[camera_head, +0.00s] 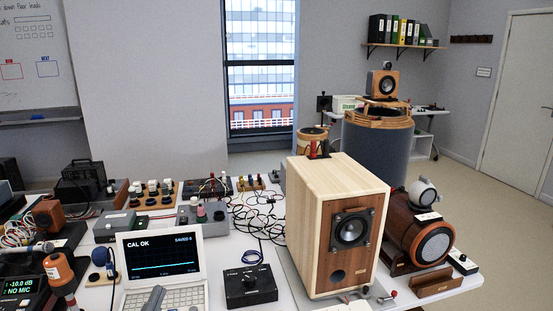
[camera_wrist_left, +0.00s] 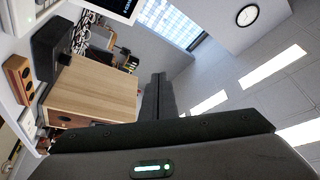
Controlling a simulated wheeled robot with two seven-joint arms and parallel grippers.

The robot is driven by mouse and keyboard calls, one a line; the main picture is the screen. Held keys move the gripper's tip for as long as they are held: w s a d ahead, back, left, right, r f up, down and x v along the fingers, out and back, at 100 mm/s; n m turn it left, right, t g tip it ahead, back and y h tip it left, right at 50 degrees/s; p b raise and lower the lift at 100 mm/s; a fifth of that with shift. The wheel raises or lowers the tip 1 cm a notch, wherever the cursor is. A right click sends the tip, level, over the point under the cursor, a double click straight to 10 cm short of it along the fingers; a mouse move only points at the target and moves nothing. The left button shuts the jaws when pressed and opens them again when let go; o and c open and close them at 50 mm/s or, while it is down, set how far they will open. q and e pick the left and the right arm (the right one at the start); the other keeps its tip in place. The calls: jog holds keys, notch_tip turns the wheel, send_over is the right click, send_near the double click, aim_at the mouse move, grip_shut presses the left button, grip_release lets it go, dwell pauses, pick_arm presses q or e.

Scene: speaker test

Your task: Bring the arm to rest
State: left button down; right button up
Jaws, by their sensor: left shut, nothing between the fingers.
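The wrist view is tilted, with the ceiling on the right. The pale wooden speaker (camera_head: 345,225) stands to the right of this gripper, apart from it; it also shows in the wrist view (camera_wrist_left: 95,85). My right gripper is in neither view.
A wall clock (camera_wrist_left: 247,15) hangs high.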

pick_arm(q)
jog(key=s+a+f+n+g+y, duration=0.3)
jog(key=s+f+n+g, duration=0.25)
jog(key=f, duration=0.45)
jog(key=s+a+f+n+g+y, duration=0.2)
jog(key=s+f+n+g+y, duration=0.15)
jog(key=s+f, duration=0.45)
jog(key=s+d+f+g+h, duration=0.2)
jog(key=s+d+f+g, duration=0.25)
jog(key=s, duration=0.45)
jog(key=s+d+f+g+h, duration=0.35)
jog(key=s+f, duration=0.25)
jog(key=s, duration=0.3)
jog(key=w+d+f+t, duration=0.15)
jog(key=w+f, duration=0.25)
jog(key=f, duration=0.6)
jog(key=w+d+f, duration=0.3)
jog(key=f, duration=0.7)
jog(key=s+d+f+t, duration=0.2)
jog(key=s+f, duration=0.1)
jog(key=f, duration=1.1)
jog(key=shift+d+f+h, duration=0.15)
jog(key=shift+f+h, duration=0.05)
jog(key=shift+h, duration=0.2)
